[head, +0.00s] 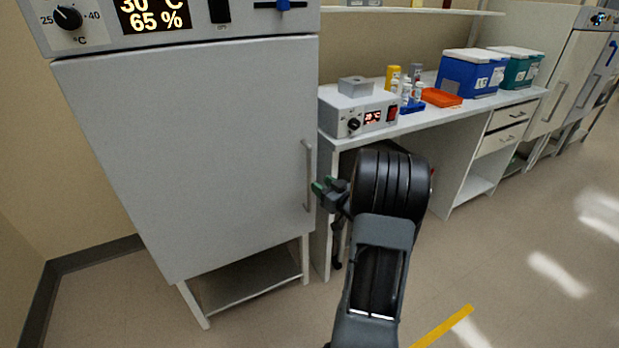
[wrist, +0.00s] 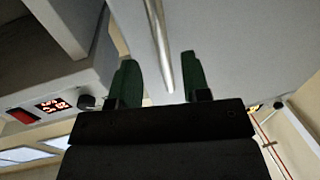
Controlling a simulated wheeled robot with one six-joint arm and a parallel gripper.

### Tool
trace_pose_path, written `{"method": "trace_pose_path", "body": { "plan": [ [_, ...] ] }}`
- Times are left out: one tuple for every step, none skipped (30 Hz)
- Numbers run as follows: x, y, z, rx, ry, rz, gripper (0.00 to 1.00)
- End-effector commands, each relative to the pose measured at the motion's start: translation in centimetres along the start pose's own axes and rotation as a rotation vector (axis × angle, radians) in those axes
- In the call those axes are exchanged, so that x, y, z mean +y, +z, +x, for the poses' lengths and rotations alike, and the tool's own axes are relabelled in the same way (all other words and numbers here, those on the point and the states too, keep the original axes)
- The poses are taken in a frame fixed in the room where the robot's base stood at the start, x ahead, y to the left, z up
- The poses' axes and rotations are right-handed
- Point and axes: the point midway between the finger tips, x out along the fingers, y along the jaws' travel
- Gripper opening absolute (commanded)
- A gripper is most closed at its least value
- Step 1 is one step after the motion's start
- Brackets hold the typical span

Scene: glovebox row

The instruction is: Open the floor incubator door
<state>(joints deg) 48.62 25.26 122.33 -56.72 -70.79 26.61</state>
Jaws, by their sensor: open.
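The floor incubator (head: 190,150) stands at the left in the head view, with its large pale grey door (head: 180,165) closed. A vertical metal bar handle (head: 309,180) is on the door's right edge. My gripper (head: 322,187) is open, its green fingertips close to the right of the handle at mid height. In the wrist view the handle (wrist: 158,45) shows between the two green fingers of my gripper (wrist: 162,78), with space on both sides. I cannot tell whether the fingertips reach around the bar. The door face (wrist: 230,35) fills the upper right there.
A white bench (head: 440,118) stands right of the incubator, close behind my arm, with a grey heater box (head: 358,110), bottles, an orange tray (head: 441,97) and cool boxes (head: 470,73). The incubator's control panel (head: 160,20) is above the door. Floor (head: 520,240) at the right is clear.

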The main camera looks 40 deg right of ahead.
Motion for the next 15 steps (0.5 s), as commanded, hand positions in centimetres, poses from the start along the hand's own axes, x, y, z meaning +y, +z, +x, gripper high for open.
{"method": "trace_pose_path", "body": {
  "plan": [
    [-0.1, 0.1, 1.1, 0.001, -0.005, 0.0, 0.43],
    [-0.1, 0.1, 1.6, 0.001, -0.004, 0.0, 0.43],
    [-0.1, 0.1, 2.3, 0.001, -0.003, 0.001, 0.43],
    [-0.1, 0.1, 2.8, 0.001, -0.003, 0.0, 0.43],
    [-0.1, 0.1, 3.2, 0.0, -0.003, 0.001, 0.43],
    [-0.1, 0.1, 3.8, 0.0, -0.003, 0.0, 0.43],
    [-0.1, 0.0, 4.2, 0.001, -0.002, 0.0, 0.43],
    [-0.1, 0.1, 4.6, 0.001, -0.001, 0.0, 0.43],
    [0.0, 0.1, 5.0, 0.0, -0.001, 0.0, 0.43],
    [-0.1, 0.1, 5.3, -0.001, -0.001, 0.0, 0.43],
    [-0.1, 0.1, 5.6, -0.001, -0.001, 0.0, 0.43],
    [-0.1, 0.0, 5.9, 0.0, -0.001, -0.001, 0.43],
    [0.0, 0.0, 6.1, 0.001, -0.001, -0.001, 0.43],
    [0.0, 0.0, 6.3, 0.001, 0.0, -0.001, 0.43],
    [0.0, 0.0, 6.4, 0.0, 0.001, 0.0, 0.43]
  ]
}}
